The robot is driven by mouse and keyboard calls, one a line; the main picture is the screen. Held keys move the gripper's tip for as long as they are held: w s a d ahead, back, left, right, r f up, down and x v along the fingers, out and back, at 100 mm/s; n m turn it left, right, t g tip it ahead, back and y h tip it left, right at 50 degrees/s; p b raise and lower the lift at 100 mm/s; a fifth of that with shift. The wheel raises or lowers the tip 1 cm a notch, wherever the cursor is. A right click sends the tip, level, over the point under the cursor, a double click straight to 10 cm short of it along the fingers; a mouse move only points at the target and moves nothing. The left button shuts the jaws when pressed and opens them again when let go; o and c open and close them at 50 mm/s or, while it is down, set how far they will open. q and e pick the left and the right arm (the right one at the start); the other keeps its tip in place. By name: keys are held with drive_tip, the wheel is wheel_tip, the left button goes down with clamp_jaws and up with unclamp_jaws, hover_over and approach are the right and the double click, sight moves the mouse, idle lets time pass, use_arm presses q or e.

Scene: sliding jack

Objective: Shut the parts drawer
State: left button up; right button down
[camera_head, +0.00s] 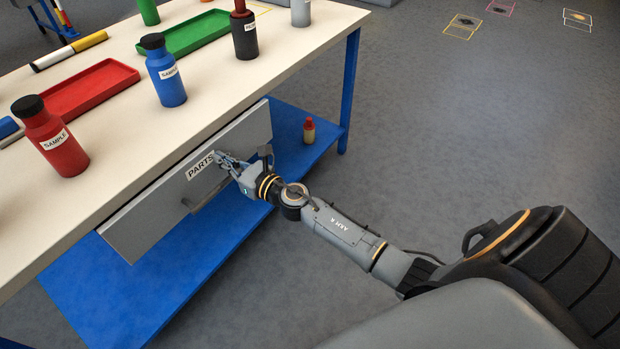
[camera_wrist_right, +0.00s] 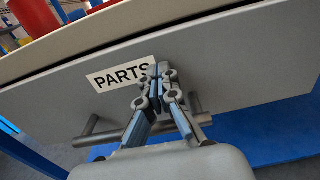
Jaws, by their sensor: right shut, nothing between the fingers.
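The parts drawer (camera_head: 148,213) is a grey front panel under the tabletop, with a white PARTS label (camera_head: 200,166) and a bar handle (camera_head: 207,195). In the head view its front sits close below the table edge; how far it stands out is hard to tell. My right gripper (camera_head: 222,160) is shut and empty, with its fingertips at the drawer front beside the label. In the right wrist view the fingertips (camera_wrist_right: 157,72) overlap the right end of the label, above the handle (camera_wrist_right: 95,136). Whether they touch the panel cannot be told. My left gripper is not in view.
The white tabletop (camera_head: 120,120) holds a red bottle (camera_head: 57,140), a blue bottle (camera_head: 165,75), a dark bottle (camera_head: 244,38), a red tray (camera_head: 92,90) and a green tray (camera_head: 200,33). A small bottle (camera_head: 309,131) stands on the blue lower shelf (camera_head: 290,155). Open floor lies to the right.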

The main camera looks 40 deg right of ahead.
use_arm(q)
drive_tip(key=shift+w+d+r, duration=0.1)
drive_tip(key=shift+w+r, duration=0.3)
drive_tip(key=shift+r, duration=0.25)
use_arm(e)
drive_tip(key=shift+x, duration=1.1)
drive_tip(key=shift+d+r, duration=0.1)
drive_tip(key=shift+r, duration=0.2)
